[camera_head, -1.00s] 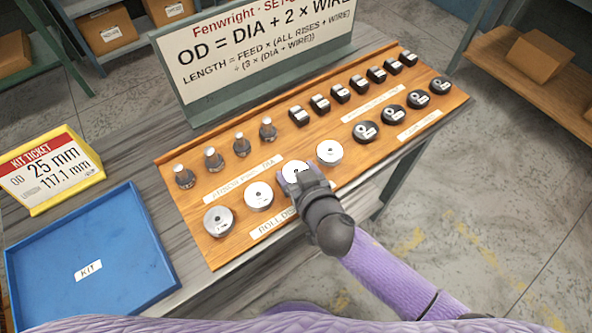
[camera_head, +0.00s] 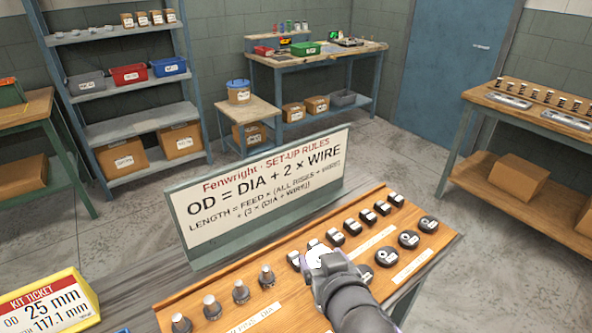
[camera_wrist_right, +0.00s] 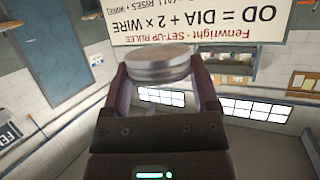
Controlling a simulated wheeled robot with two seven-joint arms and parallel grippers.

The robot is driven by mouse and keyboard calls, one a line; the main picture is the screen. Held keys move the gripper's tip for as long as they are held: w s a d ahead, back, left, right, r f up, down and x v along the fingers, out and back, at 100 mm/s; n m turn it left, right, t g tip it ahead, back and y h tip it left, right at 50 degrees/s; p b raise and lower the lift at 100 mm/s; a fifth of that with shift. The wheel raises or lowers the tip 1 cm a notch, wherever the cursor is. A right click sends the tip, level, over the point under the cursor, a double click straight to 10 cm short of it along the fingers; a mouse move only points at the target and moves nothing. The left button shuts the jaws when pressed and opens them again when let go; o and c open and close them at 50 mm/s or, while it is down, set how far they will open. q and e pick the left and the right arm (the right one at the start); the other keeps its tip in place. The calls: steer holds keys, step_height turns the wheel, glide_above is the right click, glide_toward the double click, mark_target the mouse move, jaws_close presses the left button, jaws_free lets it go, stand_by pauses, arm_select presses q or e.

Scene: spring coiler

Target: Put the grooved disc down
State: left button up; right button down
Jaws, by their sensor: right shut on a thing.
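My right gripper (camera_head: 318,262) is shut on a pale metal grooved disc (camera_head: 316,250). In the right wrist view, the disc (camera_wrist_right: 158,66) sits between the two fingertips, with a groove line around its rim and nothing seen touching it from below. In the head view, gripper and disc appear over the wooden board (camera_head: 290,308), in front of the black blocks; the exact height is hard to judge. My left gripper is not in view.
The rules sign (camera_head: 262,190) rises behind the board. The kit ticket (camera_head: 48,304) stands at the lower left.

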steer(key=s+d+r+m+h+b, duration=0.2)
steer(key=d+r+h, duration=0.1)
steer(key=d+r, duration=0.6)
step_height(320, 180, up, 5)
steer(key=shift+s+d+f+m, duration=0.1)
steer(key=shift+s+d+m, duration=0.1)
steer(key=shift+s+m, duration=0.15)
